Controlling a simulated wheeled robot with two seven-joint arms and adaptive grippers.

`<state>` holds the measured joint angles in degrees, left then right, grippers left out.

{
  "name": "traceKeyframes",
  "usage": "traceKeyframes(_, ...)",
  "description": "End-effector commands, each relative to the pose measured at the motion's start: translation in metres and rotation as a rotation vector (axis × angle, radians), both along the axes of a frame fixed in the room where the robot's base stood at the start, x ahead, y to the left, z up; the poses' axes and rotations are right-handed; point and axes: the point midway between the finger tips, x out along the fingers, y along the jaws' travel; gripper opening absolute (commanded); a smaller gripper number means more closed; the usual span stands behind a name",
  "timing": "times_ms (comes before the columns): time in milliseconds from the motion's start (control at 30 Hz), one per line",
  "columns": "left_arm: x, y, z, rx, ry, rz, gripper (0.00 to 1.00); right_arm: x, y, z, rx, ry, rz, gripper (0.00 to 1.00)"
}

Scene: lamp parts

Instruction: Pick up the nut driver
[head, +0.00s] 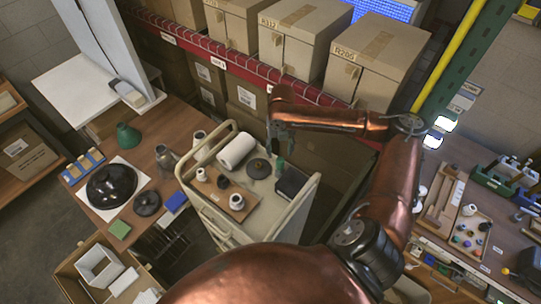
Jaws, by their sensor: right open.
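I cannot make out the nut driver for certain; the small items on the right workbench (478,268) are too small to tell apart. My right arm reaches up and bends left, and its gripper (277,147) hangs in the air over the back of the cream cart (235,225). The right gripper is open, with nothing seen between its fingers. My left gripper is not in view.
A left table holds a black dome (111,186). Boxes (375,62) line a rack behind. Green bins (493,179) stand right.

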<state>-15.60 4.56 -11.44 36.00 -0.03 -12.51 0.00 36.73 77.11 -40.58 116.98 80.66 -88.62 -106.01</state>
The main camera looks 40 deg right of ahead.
Motion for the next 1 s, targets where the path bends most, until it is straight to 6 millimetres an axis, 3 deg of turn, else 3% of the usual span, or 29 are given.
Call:
traceKeyframes(467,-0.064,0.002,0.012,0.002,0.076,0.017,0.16,0.005,0.001,-0.056,0.003,0.007,-0.001,0.46)
traceKeyframes(567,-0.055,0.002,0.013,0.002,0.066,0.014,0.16,0.005,0.0,-0.069,0.001,0.005,0.0,0.46)
traceKeyframes(767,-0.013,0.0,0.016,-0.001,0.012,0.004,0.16,0.005,0.0,-0.078,-0.001,0.003,0.002,0.46)
traceKeyframes(900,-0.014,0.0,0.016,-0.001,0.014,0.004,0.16,0.006,0.001,-0.078,-0.001,0.003,0.003,0.46)
traceKeyframes(1000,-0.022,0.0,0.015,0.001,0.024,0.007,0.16,0.006,0.001,-0.078,-0.001,0.003,0.003,0.39)
